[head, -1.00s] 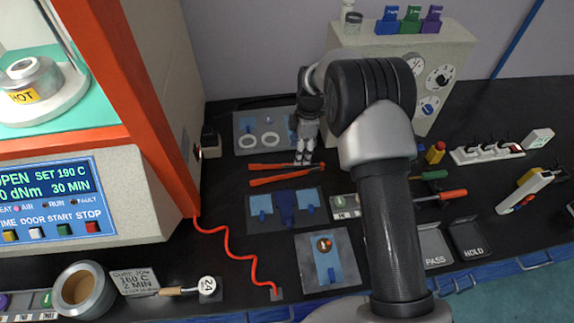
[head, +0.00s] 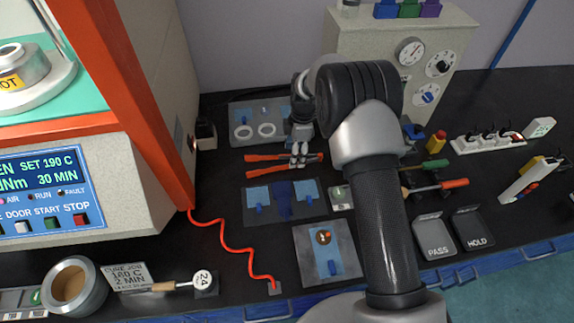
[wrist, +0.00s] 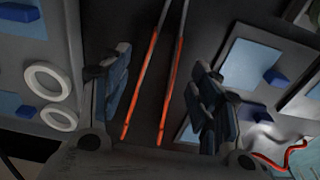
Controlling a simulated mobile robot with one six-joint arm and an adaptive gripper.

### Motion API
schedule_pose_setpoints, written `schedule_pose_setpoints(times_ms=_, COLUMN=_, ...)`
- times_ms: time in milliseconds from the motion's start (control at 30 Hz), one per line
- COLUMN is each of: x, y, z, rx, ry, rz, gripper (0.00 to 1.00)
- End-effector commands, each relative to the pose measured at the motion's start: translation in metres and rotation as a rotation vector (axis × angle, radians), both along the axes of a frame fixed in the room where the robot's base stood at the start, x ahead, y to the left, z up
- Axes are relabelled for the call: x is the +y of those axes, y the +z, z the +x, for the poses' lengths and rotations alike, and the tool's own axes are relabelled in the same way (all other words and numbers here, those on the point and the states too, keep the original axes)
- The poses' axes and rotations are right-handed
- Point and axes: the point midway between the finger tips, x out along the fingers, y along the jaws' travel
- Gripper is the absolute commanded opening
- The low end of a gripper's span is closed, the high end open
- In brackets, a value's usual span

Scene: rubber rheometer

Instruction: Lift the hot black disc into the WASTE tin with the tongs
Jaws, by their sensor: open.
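The tongs (head: 270,158) lie on the black bench with their orange-red handles apart. My gripper (head: 300,163) is over the right part of the tongs in the head view. In the wrist view my gripper (wrist: 158,90) is open, and the handles of the tongs (wrist: 163,115) run between its fingers, apart from both. A steel pot with a HOT label (head: 18,68) stands in the orange-framed machine at the left. I cannot make out the black disc. A round tin with a brown inside (head: 62,290) stands at the lower left; I read no WASTE label on it.
A grey tray with two white rings (head: 233,113) lies behind the tongs, and a dark mat with blue pads (head: 308,212) lies in front. A red coiled cable (head: 232,243) crosses the bench to the left. PASS (head: 434,238) and HOLD (head: 474,226) trays are at the right.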

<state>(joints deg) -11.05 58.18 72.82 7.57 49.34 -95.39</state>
Motion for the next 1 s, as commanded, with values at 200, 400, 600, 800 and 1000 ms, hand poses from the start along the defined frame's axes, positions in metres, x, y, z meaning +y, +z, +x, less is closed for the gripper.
schedule_pose_setpoints(times_ms=200, x=0.003, y=-0.027, z=0.000, rx=-0.001, ry=0.000, rz=0.000, gripper=0.57)
schedule_pose_setpoints(times_ms=400, x=0.003, y=-0.030, z=0.000, rx=-0.001, ry=0.000, rz=0.000, gripper=0.57)
schedule_pose_setpoints(times_ms=600, x=0.003, y=-0.029, z=0.000, rx=-0.001, ry=0.000, rz=0.000, gripper=0.54)
schedule_pose_setpoints(times_ms=800, x=0.003, y=-0.029, z=0.000, rx=-0.001, ry=0.000, rz=0.000, gripper=0.41)
schedule_pose_setpoints(times_ms=1000, x=0.003, y=-0.029, z=0.000, rx=-0.001, ry=0.000, rz=0.000, gripper=0.28)
